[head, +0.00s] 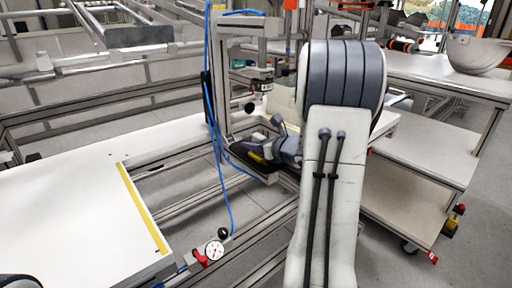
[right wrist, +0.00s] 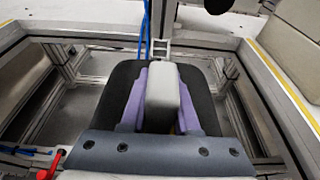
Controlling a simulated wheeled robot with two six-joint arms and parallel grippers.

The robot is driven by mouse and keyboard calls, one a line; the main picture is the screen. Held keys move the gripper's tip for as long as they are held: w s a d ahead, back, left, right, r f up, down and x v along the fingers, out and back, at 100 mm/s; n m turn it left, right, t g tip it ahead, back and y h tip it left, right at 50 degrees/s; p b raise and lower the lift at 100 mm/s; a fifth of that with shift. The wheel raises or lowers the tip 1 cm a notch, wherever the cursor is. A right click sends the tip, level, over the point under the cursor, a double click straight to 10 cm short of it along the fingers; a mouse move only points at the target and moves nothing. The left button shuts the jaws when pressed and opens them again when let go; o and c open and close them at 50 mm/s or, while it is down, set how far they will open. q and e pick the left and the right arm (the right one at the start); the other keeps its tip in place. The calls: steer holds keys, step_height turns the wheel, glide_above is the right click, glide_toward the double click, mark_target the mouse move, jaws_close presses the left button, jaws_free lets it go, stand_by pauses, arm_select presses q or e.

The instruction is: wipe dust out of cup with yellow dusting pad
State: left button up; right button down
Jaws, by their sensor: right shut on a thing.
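My right gripper (head: 257,148) reaches down into the frame of the press-like station in the head view. In the right wrist view its two purple fingers (right wrist: 163,80) are closed on a light grey block, which appears to be the grip of the dusting pad (right wrist: 164,100). A dark rounded form, which looks like the cup (right wrist: 120,78), lies beneath the gripper. Its inside and any dust are hidden. My left gripper is not in view.
A metal upright with a tool head (head: 262,80) and a hanging blue hose (head: 212,90) stand close to the gripper. A white table with a yellow strip (head: 142,208) is at left. A gauge (head: 214,250) sits on the front rail. A bowl-like shell (head: 478,53) stands at right.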

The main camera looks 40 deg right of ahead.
mark_target(259, 135)
steer(key=shift+w, duration=0.2)
steer(key=shift+r, duration=0.1)
steer(key=shift+r+p, duration=1.65)
steer(key=shift+r, duration=0.6)
steer(key=shift+s, duration=2.8)
steer(key=s, duration=0.8)
steer(key=shift+s, duration=0.7)
